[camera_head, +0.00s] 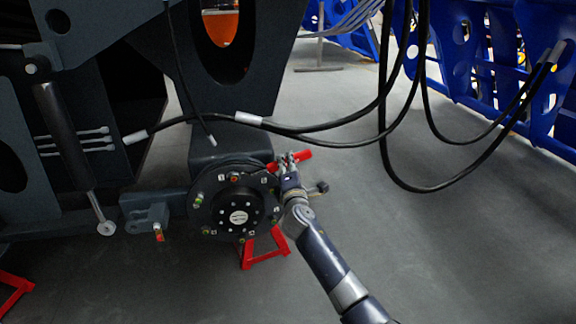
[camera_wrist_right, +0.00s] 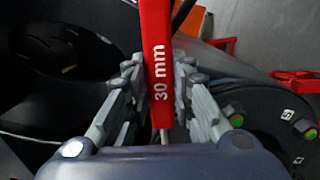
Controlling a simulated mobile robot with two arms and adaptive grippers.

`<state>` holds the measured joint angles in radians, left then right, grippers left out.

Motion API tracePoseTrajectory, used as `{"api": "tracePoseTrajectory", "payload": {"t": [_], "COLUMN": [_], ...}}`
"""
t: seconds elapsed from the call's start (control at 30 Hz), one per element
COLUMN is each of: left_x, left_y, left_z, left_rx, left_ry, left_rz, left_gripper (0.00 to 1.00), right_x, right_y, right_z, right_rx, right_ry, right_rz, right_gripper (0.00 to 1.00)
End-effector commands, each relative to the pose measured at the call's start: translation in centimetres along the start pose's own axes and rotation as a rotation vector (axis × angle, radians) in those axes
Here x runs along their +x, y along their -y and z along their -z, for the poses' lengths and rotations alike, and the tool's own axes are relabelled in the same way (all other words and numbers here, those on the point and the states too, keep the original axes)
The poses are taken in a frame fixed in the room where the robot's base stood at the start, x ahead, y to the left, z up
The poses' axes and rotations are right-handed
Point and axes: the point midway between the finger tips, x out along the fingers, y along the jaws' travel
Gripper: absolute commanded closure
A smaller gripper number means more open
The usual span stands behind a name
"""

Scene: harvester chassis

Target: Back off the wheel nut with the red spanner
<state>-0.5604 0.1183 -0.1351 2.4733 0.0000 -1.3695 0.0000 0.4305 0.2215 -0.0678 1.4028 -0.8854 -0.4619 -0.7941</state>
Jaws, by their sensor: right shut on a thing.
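The red spanner (camera_head: 304,155) is held at the upper right edge of the dark wheel hub (camera_head: 222,220). My right gripper (camera_head: 289,160) is shut on the spanner. In the right wrist view the spanner (camera_wrist_right: 158,62), marked "30 mm", stands between the fingers and runs out of the top of the picture. Several nuts sit around the hub's flange, including a green-tipped wheel nut (camera_head: 197,200). Two green-tipped nuts show at the right of the wrist view, one close beside the finger (camera_wrist_right: 233,115). I cannot tell whether the spanner is seated on a nut. My left gripper is out of view.
Black cables (camera_head: 390,165) hang across the space right of the hub. A red stand (camera_head: 264,255) is on the floor below the hub. A blue frame (camera_head: 480,60) stands at the upper right. The grey floor at right is clear.

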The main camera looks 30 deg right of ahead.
Motion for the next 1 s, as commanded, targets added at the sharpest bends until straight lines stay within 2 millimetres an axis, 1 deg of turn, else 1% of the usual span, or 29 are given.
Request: {"api": "tracePoseTrajectory", "payload": {"t": [0.03,0.2,0.37,0.57,1.0], "left_x": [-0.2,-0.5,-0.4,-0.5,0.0], "left_y": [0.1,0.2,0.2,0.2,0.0], "left_z": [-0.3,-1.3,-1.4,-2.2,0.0], "left_rx": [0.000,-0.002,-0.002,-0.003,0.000], "left_ry": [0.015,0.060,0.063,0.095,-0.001], "left_rz": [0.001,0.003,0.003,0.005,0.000], "left_gripper": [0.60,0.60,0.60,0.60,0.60], "right_x": [0.0,0.0,0.0,0.0,0.0], "right_y": [-0.4,-0.7,-0.6,-0.6,0.0], "right_z": [-0.1,0.0,0.0,0.0,0.0], "right_rx": [-0.006,-0.025,-0.023,-0.023,0.009], "right_ry": [0.000,0.000,0.000,0.000,0.000], "right_rz": [-0.004,-0.005,-0.005,-0.005,-0.002], "right_gripper": [1.00,1.00,1.00,1.00,1.00]}}
